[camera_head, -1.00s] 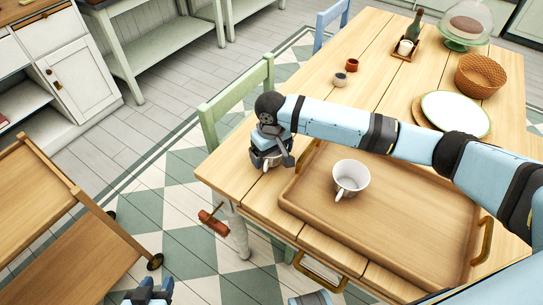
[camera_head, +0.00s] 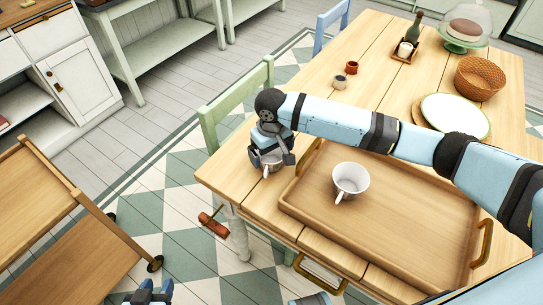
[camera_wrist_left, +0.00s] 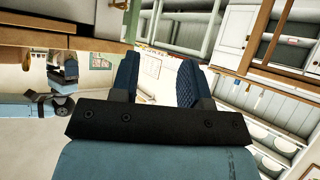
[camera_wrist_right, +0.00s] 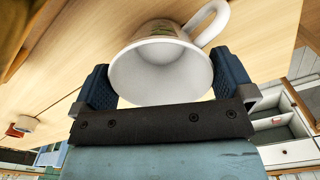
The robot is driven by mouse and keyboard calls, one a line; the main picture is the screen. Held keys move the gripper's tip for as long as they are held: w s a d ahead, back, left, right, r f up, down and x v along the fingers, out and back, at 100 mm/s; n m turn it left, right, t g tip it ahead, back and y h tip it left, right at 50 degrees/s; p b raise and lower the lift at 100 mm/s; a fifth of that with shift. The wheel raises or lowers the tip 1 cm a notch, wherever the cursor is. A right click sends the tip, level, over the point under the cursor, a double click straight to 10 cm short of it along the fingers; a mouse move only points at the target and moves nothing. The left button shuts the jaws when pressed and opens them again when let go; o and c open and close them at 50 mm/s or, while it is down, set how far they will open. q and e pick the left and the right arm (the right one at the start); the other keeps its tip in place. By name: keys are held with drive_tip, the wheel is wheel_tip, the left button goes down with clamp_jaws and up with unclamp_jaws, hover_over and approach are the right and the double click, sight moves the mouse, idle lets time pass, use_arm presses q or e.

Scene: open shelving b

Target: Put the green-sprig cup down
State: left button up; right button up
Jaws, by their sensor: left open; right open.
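The white cup (camera_head: 271,162) stands on the wooden table near its left corner, left of the tray. In the right wrist view the same cup (camera_wrist_right: 163,72) shows its open mouth, its handle at upper right, and a partly visible greenish print. My right gripper (camera_wrist_right: 163,82) is open, its fingers on either side of the cup with small gaps; in the head view the gripper (camera_head: 275,145) partly hides the cup. My left gripper (camera_head: 148,291) is open and empty, low at the picture's bottom edge, away from the table.
A wooden tray (camera_head: 420,225) with a second white cup (camera_head: 350,180) lies right of my right gripper. A green chair (camera_head: 235,100) stands at the table's left edge. Two small pots (camera_head: 340,81) (camera_head: 352,65), a plate (camera_head: 455,113) and a basket (camera_head: 480,76) are further back.

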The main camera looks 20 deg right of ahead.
wheel_tip(320, 180, up, 9)
drive_tip(key=p, duration=0.1)
idle(0.7)
